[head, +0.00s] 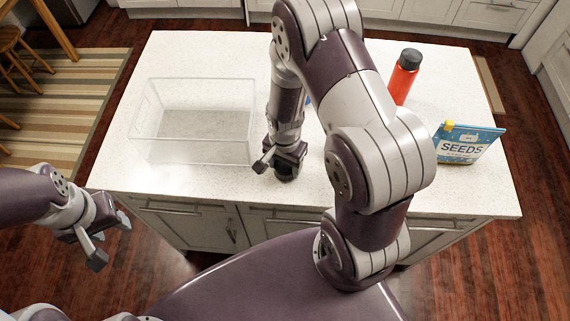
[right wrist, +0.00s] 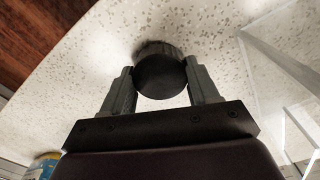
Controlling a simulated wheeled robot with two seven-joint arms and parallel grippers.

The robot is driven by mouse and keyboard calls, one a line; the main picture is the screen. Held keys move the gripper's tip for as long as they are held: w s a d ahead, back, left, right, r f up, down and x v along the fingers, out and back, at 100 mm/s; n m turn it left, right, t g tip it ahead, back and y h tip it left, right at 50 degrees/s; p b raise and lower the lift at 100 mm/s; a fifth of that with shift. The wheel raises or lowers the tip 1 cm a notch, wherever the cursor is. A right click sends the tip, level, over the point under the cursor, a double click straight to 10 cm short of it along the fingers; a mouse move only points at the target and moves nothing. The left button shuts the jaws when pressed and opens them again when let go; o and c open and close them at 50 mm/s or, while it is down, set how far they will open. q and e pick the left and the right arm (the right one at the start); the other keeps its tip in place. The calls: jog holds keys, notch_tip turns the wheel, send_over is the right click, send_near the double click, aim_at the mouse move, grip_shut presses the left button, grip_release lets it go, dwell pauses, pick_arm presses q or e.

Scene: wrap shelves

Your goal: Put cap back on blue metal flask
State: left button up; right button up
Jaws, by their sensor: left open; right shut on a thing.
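My right gripper (head: 284,160) is low over the front middle of the white counter. In the right wrist view its fingers (right wrist: 162,90) are shut on a round dark cap (right wrist: 160,75), one finger on each side. I cannot tell whether the cap touches the counter. A small blue sliver (head: 308,100) shows beside my right arm in the head view, likely the blue metal flask; the arm hides the rest. My left gripper (head: 98,240) is open and empty, off the counter's front left corner.
A clear open bin (head: 190,88) stands on the counter's left side, left of my right gripper. A red bottle with a dark top (head: 402,80) stands at the back right. A blue seeds packet (head: 470,145) stands at the right. The counter's front edge (head: 235,202) is close.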

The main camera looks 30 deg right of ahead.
jog(key=r, duration=0.3)
jog(key=shift+d+r+b, duration=0.2)
jog(key=shift+r+b, duration=0.15)
jog(key=shift+r, duration=0.05)
jog(key=s+d+r+b, duration=0.1)
jog(key=s+d+r, duration=0.5)
jog(key=d, duration=0.3)
jog(key=shift+s+d+r, duration=0.2)
jog(key=shift+r, duration=0.15)
